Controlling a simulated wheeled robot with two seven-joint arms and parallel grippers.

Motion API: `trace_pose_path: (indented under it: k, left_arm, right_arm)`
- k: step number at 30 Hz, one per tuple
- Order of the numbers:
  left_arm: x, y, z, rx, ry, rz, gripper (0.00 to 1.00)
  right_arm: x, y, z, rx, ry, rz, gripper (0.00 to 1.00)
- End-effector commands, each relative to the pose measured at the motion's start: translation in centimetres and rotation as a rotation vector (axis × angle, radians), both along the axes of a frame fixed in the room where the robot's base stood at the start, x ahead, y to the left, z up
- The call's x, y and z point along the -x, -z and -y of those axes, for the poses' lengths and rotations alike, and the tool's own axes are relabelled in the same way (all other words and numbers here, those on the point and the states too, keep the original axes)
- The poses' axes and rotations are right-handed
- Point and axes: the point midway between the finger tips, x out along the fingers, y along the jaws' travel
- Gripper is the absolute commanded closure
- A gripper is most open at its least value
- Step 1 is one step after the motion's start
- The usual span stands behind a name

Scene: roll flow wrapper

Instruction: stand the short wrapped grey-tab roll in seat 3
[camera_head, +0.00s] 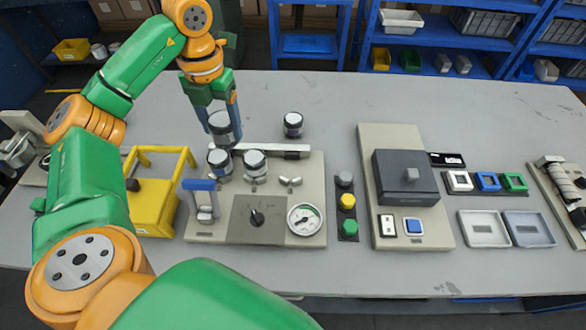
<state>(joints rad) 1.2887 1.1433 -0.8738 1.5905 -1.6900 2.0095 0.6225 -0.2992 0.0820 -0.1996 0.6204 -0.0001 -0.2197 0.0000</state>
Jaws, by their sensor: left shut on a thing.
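My left gripper (221,113) points down over the back left of the beige machine base. Its blue fingers are shut on a dark and light roll (221,128), held upright at the bar's left end. Two similar rolls stand side by side in front of it, a left one (220,163) and a right one (255,164). Another short roll (293,124) stands on the table behind the base. I cannot make out tab colours or seat numbers. My right gripper is out of view.
A grey bar (268,149) runs along the back of the base. A yellow frame (150,200) stands left, and a button strip (347,207) right. The table behind is mostly clear.

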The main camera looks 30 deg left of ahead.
Motion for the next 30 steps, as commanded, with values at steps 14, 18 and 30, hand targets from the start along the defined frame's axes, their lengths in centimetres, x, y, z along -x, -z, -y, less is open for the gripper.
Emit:
trace_pose_path:
  k: [14,18,30]
  left_arm:
    - [-5.2,5.5,8.7,0.005,-0.007,-0.005,1.00]
    - [-6.2,7.7,10.4,0.002,-0.009,-0.006,1.00]
    - [-7.2,12.9,11.9,0.000,-0.010,-0.004,1.00]
  right_arm:
    - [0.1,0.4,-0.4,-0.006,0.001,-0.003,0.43]
    - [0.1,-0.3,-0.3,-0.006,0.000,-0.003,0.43]
    - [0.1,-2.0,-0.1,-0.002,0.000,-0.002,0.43]
